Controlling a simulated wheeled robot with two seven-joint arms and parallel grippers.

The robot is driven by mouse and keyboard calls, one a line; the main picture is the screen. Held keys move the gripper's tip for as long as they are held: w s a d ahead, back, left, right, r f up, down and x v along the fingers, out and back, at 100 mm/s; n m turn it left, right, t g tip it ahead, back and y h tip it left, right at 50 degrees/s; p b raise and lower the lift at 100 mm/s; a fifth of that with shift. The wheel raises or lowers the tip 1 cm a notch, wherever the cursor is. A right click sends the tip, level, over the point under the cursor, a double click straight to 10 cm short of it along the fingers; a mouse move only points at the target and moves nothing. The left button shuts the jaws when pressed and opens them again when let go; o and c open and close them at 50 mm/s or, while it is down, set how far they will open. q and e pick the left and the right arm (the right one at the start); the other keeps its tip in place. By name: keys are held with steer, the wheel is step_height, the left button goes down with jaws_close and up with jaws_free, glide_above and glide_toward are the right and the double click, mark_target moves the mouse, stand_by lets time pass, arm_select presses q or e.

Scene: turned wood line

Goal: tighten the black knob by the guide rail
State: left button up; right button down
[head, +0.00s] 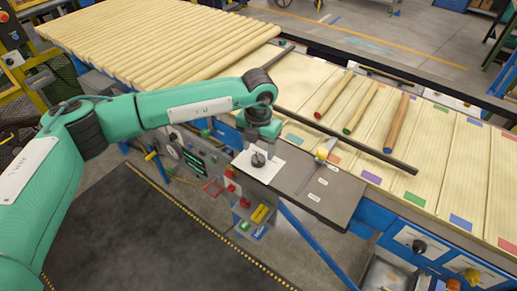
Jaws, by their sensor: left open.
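A black knob (258,160) stands on a white plate (270,172) on the grey panel at the near edge of the line. The dark guide rail (350,142) runs slantwise across the pale bed to the right of it. My left gripper (262,147) points down just above and behind the knob, with its jaws open. Its fingertips are small and partly hidden, so I cannot tell whether they touch the knob. My right gripper is not in view.
A lever with a yellow ball (322,153) stands right of the plate. Three turned rods (361,108) lie beyond the guide rail. Another black knob (419,246) and a yellow knob (472,275) sit on the front panels at lower right. Red switches (231,187) are below the plate.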

mark_target(259, 155)
arm_select(q)
steer(key=shift+f+p, duration=0.4)
steer(key=shift+f, duration=1.3)
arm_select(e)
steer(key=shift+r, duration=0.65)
